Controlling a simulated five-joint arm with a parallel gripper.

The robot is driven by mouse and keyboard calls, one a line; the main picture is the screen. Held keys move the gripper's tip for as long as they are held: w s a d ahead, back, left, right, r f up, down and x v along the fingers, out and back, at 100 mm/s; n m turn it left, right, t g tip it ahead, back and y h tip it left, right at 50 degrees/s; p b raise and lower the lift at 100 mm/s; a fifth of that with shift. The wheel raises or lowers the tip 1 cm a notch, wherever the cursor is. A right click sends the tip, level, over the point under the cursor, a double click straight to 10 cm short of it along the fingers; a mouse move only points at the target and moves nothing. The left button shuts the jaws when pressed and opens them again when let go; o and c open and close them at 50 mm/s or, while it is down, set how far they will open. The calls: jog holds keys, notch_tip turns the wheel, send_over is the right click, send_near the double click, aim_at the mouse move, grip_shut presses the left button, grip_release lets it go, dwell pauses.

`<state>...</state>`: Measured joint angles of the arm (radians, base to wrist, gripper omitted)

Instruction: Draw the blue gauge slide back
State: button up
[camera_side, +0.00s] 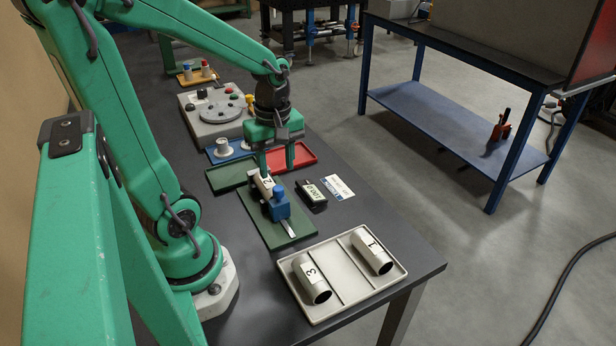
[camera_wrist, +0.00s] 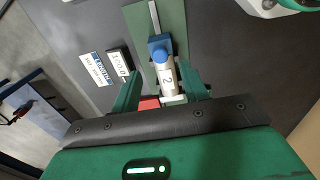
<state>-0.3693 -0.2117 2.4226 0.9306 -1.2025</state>
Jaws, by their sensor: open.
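The blue gauge slide (camera_side: 278,207) sits on the rail of a green gauge base (camera_side: 287,233). It also shows in the wrist view (camera_wrist: 160,47). A pale cylinder marked 2 (camera_side: 263,187) lies along the gauge behind the slide, its near end against or very close to it; I cannot tell which. It shows in the wrist view too (camera_wrist: 167,79). My gripper (camera_side: 277,169) points down above the cylinder's far end, open and empty. In the wrist view its fingers (camera_wrist: 161,82) appear on either side of the cylinder, short of the slide.
A small dark display (camera_side: 311,194) and a white card (camera_side: 338,187) lie right of the gauge. Green (camera_side: 229,177) and red (camera_side: 297,158) trays lie behind.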

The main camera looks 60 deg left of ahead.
aim_at(278, 188)
jog(key=shift+f, duration=3.15)
jog(key=shift+c, duration=0.4)
grip_shut()
